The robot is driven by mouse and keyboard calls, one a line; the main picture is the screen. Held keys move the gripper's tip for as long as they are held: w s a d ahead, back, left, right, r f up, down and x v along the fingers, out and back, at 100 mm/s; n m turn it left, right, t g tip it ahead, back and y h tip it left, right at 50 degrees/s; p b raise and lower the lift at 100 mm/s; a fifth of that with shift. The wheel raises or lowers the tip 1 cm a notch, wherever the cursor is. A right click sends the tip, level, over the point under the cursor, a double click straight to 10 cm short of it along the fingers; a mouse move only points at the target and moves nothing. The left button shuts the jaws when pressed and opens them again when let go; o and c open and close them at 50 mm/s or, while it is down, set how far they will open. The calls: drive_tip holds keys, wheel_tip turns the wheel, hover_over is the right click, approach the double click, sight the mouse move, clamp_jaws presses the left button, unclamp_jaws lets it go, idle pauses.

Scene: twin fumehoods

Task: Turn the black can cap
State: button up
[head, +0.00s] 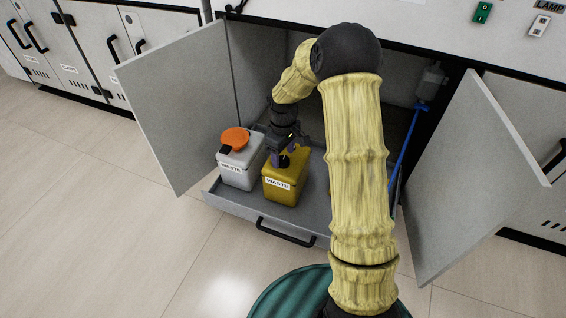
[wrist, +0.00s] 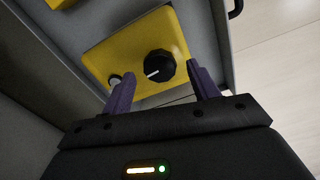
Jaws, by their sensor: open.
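The black can cap (wrist: 158,66) is a round ribbed knob with a white mark, on top of the yellow waste can (wrist: 112,50). In the head view the yellow can (head: 283,188) stands upright in the pulled-out tray, with a "WASTE" label on its front. My gripper (wrist: 160,82) is open, its two purple fingers to either side of the cap in the wrist view. I cannot tell how far above the cap the fingertips are. In the head view my gripper (head: 286,155) is over the can's top and partly hides the cap.
A white waste can (head: 240,170) with an orange lid (head: 235,138) stands left of the yellow can. The grey tray (head: 250,215) has a black handle. Open cabinet doors flank it at left (head: 175,110) and right (head: 475,185). A blue tube (head: 405,150) hangs at the right.

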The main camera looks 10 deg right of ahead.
drive_tip(key=shift+f+b, duration=0.35)
drive_tip(key=shift+f, duration=0.6)
drive_tip(key=shift+c, duration=0.4)
drive_tip(key=c, duration=0.9)
drive_tip(key=shift+r, duration=0.1)
